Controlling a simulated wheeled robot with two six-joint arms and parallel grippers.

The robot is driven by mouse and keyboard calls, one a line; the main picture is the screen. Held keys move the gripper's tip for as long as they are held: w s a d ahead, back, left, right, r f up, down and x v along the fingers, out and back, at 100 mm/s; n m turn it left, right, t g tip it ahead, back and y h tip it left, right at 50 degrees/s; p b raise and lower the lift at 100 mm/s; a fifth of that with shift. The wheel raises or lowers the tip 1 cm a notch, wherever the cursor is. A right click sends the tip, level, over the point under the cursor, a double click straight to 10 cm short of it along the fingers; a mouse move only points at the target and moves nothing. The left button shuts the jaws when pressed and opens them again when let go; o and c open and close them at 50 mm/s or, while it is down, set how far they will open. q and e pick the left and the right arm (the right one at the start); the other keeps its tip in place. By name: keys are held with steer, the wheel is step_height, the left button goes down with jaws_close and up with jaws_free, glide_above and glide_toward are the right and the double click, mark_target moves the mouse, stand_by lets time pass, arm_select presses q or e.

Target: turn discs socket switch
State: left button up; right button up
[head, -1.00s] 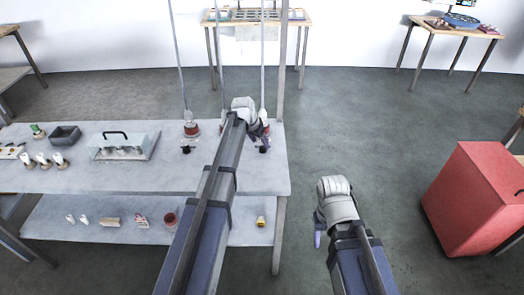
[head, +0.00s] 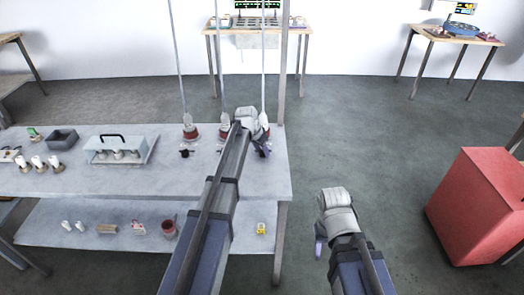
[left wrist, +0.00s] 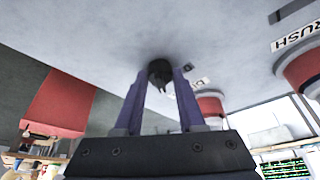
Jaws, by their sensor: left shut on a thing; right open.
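My left gripper (head: 262,151) is at the right end of the upper bench top. In the left wrist view its purple fingers (left wrist: 161,92) are shut on a black switch knob (left wrist: 160,72). Another black knob (head: 186,153) stands on the bench in front of the left red socket (head: 190,134), below a hanging rod. A middle red socket (head: 223,133) is partly behind my left arm. Two red sockets, one nearer (left wrist: 303,72) and one farther (left wrist: 210,104), show in the left wrist view. My right gripper (head: 318,248) is open and empty, over the floor right of the bench.
Several white-topped pieces (head: 38,163), a dark grey bin (head: 62,139) and a clear case with a black handle (head: 122,150) stand on the bench's left part. Small items lie on the lower shelf (head: 85,210). A red cabinet (head: 480,205) stands right, with open floor between.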

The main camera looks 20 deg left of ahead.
arm_select(q)
jaws_close()
steer(key=n, duration=0.2)
steer(key=n+y, duration=0.1)
steer(key=n, duration=0.1)
steer(key=n+y, duration=0.1)
steer(key=shift+d+n, duration=0.25)
steer(key=shift+n, duration=0.15)
steer(key=n+y, duration=0.1)
steer(key=n, duration=0.2)
steer(key=n+y, duration=0.1)
steer(key=n, duration=0.2)
steer(key=shift+d+g+y, duration=0.15)
steer(key=shift+g+y, duration=0.15)
steer(key=shift+g, duration=0.1)
stand_by(0.4)
steer(key=o, duration=0.7)
jaws_free()
steer(key=shift+c, duration=0.2)
steer(key=shift+r, duration=0.1)
